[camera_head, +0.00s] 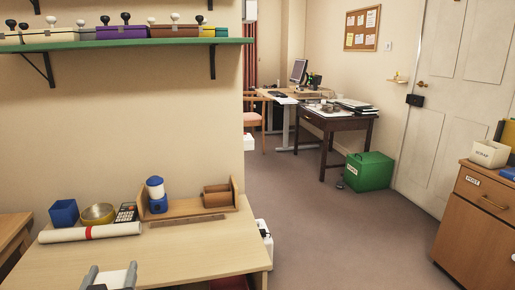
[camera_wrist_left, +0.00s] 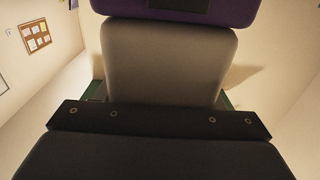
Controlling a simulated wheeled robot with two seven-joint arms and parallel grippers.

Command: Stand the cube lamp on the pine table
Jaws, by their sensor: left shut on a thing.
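My left gripper (camera_head: 110,275) shows at the bottom edge of the head view, over the front of a light wood table (camera_head: 205,255). It is shut on a pale thing, mostly cut off there. In the left wrist view a pale grey-beige tapered body (camera_wrist_left: 165,62) with a dark purple part (camera_wrist_left: 220,10) fills the space beyond the dark gripper body (camera_wrist_left: 160,120). I cannot tell whether this is the cube lamp. My right gripper is not in view.
Along the table's back are a blue cube-shaped cup (camera_head: 63,213), a yellow bowl (camera_head: 98,214), a calculator (camera_head: 126,213) and a wooden organiser (camera_head: 190,208). A white roll (camera_head: 70,234) lies before them. The table's right front is clear. A green shelf (camera_head: 150,43) hangs above.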

